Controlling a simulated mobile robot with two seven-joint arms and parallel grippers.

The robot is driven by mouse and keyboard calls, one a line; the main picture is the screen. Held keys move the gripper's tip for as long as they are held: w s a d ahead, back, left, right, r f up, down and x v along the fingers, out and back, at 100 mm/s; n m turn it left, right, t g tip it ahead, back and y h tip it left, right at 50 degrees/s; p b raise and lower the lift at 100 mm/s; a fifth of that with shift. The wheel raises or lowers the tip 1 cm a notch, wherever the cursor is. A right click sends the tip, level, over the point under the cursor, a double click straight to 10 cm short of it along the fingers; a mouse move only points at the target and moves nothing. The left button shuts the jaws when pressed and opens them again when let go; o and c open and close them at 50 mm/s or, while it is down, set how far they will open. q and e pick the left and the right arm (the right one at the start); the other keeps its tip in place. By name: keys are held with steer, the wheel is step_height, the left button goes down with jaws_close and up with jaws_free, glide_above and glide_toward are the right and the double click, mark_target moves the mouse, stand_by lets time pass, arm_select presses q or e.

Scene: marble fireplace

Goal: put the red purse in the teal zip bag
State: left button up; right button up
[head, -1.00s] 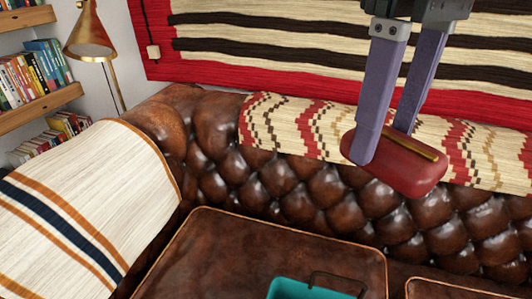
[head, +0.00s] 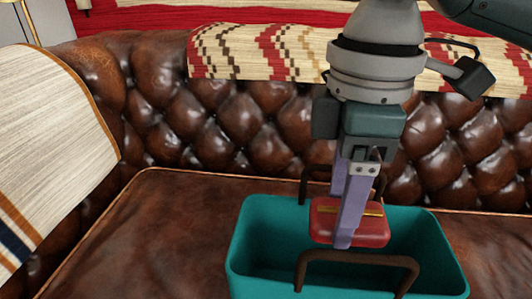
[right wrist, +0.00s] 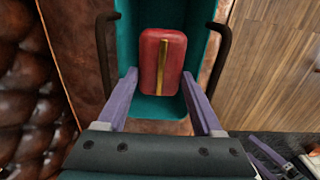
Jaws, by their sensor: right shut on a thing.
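The teal zip bag (head: 255,240) sits open on the brown leather seat, with a dark brown handle on each long side. The red purse (head: 325,222), with a gold strip along its top, is between the fingers of my right gripper (head: 345,225). The gripper points down and is shut on the purse, within the outline of the bag's opening and between the two handles. How far the purse is below the rim I cannot tell. In the right wrist view the purse (right wrist: 150,60) shows against the teal inside of the bag (right wrist: 125,50).
The tufted leather sofa back (head: 235,125) rises behind the bag, with a patterned woven throw (head: 240,52) over it. A striped cloth (head: 45,130) covers the sofa arm at left. The seat (head: 150,240) left of the bag is clear.

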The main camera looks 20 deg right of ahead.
step_height(320, 180, down, 16)
steer(key=b, duration=0.8)
steer(key=shift+b, duration=0.3)
step_height(320, 180, down, 4)
steer(key=b, duration=0.2)
steer(key=shift+f+b, duration=0.2)
steer(key=shift+b, duration=0.15)
steer(key=shift+r, duration=0.15)
